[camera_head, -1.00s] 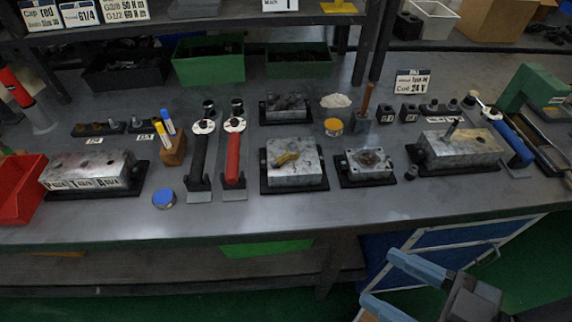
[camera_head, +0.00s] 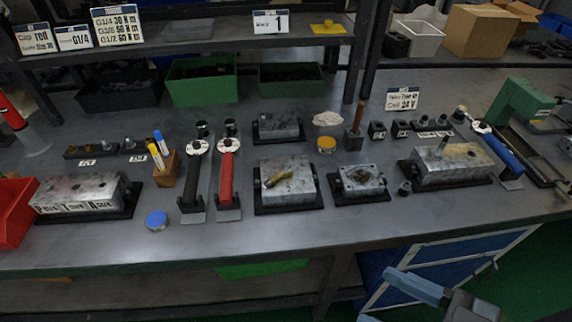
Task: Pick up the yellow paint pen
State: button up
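The yellow paint pen (camera_head: 159,164) stands tilted in a small wooden block holder (camera_head: 166,175) on the left part of the bench, beside a pen with a blue cap (camera_head: 157,139). My gripper (camera_head: 376,296) is at the bottom right, in front of the bench and far from the pen. Its two blue fingers are spread apart with nothing between them. The lower finger is mostly cut off by the frame edge.
The grey bench (camera_head: 300,232) holds a black-handled tool (camera_head: 192,178) and a red-handled tool (camera_head: 226,172) right of the holder. A blue round cap (camera_head: 156,220) lies in front. Metal blocks (camera_head: 285,180) stand further right. A shelf (camera_head: 200,32) spans above the back.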

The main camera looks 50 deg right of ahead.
aim_at(153, 149)
jog(key=z, duration=0.3)
jog(key=i+j+z, duration=0.15)
jog(key=z, duration=0.2)
jog(key=i+j+z, duration=0.1)
jog(key=j+z, duration=0.25)
jog(key=i+j+z, duration=0.2)
jog(key=j, duration=0.45)
jog(key=j+z, duration=0.15)
jog(key=j, duration=0.55)
jog(key=i+j+z, duration=0.2)
jog(key=j, duration=0.5)
jog(key=k, duration=0.1)
